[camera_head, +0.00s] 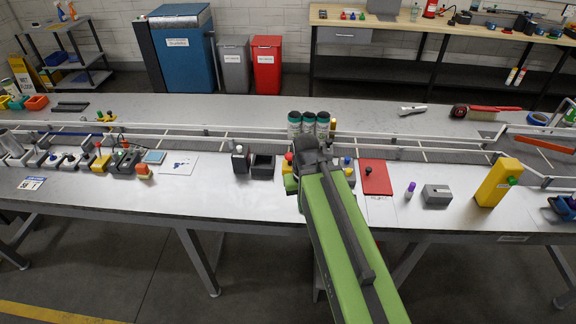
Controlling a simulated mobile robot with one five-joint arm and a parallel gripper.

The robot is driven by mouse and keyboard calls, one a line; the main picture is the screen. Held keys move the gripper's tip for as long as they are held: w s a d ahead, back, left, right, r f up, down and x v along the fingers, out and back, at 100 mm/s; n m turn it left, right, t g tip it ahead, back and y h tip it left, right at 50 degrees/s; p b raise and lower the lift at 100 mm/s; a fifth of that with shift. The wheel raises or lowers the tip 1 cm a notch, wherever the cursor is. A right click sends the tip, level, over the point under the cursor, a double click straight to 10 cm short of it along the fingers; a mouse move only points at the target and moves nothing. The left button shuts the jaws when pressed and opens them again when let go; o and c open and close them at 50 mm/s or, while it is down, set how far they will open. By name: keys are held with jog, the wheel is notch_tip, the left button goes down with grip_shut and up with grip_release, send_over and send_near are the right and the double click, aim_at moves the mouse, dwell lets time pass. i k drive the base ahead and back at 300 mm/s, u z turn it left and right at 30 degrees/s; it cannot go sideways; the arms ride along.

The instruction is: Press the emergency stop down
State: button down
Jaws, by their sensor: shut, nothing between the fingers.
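My green arm reaches forward from the bottom right over the workbench. My gripper (307,147) is the dark end of it, just in front of the cans, and looks shut with nothing visible in it. A small red knob (288,158) shows just left of my gripper; it may be the emergency stop, but its base is mostly hidden behind the gripper. I cannot tell for sure which one is the emergency stop, nor whether either is pressed.
Several dark cans with teal lids (295,121) stand behind my gripper by the conveyor rail (400,139). A dark box (241,160) stands to the left, a red plate (376,176) to the right. A yellow box (495,182) with a green button stands farther right.

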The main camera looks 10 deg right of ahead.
aim_at(288, 156)
jog(key=z, duration=0.1)
jog(key=k, duration=0.5)
jog(key=u, duration=0.85)
jog(key=i, duration=1.3)
jog(key=u, duration=0.1)
